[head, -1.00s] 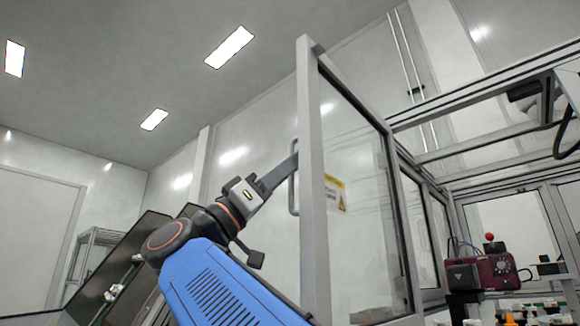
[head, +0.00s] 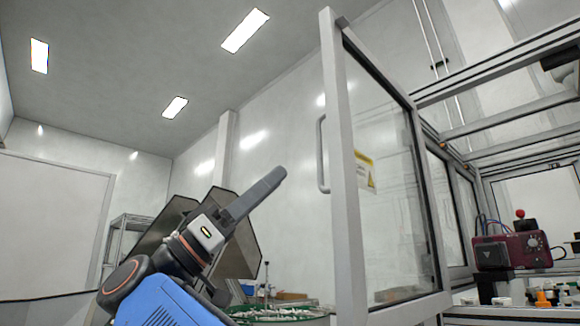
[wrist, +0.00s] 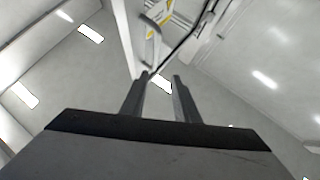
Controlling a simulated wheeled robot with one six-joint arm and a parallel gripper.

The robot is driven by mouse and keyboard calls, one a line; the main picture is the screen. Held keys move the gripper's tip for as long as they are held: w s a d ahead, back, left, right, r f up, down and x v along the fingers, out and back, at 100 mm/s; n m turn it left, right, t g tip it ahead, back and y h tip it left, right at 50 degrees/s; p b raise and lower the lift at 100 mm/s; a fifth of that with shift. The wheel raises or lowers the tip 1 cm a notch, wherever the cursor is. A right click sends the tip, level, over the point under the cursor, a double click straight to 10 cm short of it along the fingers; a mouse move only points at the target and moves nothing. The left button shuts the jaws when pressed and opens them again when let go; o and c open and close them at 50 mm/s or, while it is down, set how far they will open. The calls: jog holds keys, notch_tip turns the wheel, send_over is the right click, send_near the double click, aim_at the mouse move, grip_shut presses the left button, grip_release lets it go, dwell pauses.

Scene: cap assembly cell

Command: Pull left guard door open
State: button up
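The left guard door (head: 385,190) is a clear panel in a light grey frame with a yellow warning label. It stands swung out from the cell at an angle. Its handle (head: 321,155) is a grey vertical bar on the near edge; the handle also shows in the wrist view (wrist: 153,42). My gripper (head: 278,176) is left of the handle, with a clear gap between them. In the wrist view my gripper (wrist: 160,76) has its two fingers apart, with nothing between them.
Inside the cell at right are a dark red device (head: 512,250) and small parts on a worktop. A green-rimmed tray of pale parts (head: 280,318) lies below, behind my arm. A shelf rack (head: 125,235) stands at the left. The space between gripper and door is clear.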

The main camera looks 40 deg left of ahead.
jog(key=shift+v, duration=2.45)
